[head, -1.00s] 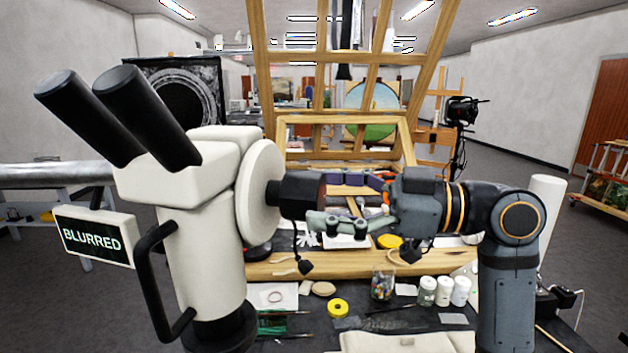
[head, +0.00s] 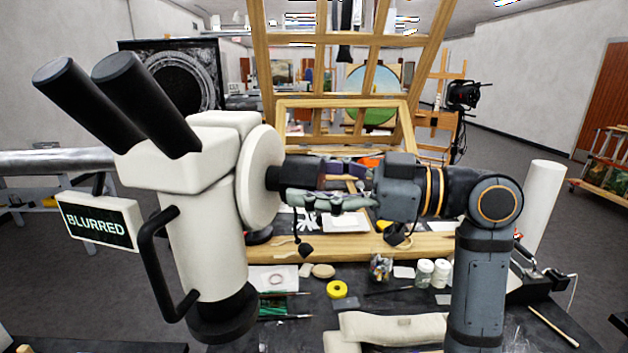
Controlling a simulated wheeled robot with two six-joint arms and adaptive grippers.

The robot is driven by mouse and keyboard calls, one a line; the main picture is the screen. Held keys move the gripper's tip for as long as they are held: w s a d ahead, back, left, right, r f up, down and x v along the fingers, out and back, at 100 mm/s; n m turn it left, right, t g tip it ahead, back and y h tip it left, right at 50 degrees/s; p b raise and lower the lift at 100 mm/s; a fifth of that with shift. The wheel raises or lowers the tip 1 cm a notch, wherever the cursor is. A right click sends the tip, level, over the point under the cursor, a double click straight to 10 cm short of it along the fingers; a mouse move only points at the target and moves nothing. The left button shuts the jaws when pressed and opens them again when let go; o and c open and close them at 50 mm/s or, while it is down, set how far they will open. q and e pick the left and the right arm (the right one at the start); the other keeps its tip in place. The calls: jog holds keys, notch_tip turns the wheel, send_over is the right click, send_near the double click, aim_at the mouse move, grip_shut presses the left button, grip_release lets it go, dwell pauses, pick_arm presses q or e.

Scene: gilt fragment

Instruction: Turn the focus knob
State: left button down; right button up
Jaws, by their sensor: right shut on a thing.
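The white microscope (head: 205,240) with two black eyepieces stands at the left, large and close. A round white disc is on its right side, and the black focus knob (head: 290,173) sticks out of it to the right. My right gripper (head: 312,188) comes in from the right and is shut on the focus knob; its fingers hide part of the knob. A small sign (head: 97,221) on the microscope's left reads "BLURRED". My left gripper is not in view.
Below the gripper is a dark worktable (head: 300,330) with a yellow tape roll (head: 337,289), white jars (head: 432,273), a jar of coloured bits and brushes. A wooden easel frame (head: 340,103) rises behind. A white roll (head: 543,207) stands at the right.

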jog(key=shift+m, duration=0.3)
jog(key=shift+m+p, duration=0.6)
jog(key=shift+m, duration=2)
jog(key=o, duration=1.2)
jog(key=shift+c, duration=0.2)
jog(key=shift+d, duration=0.15)
jog(key=v, duration=1.1)
jog(key=shift+d, duration=0.3)
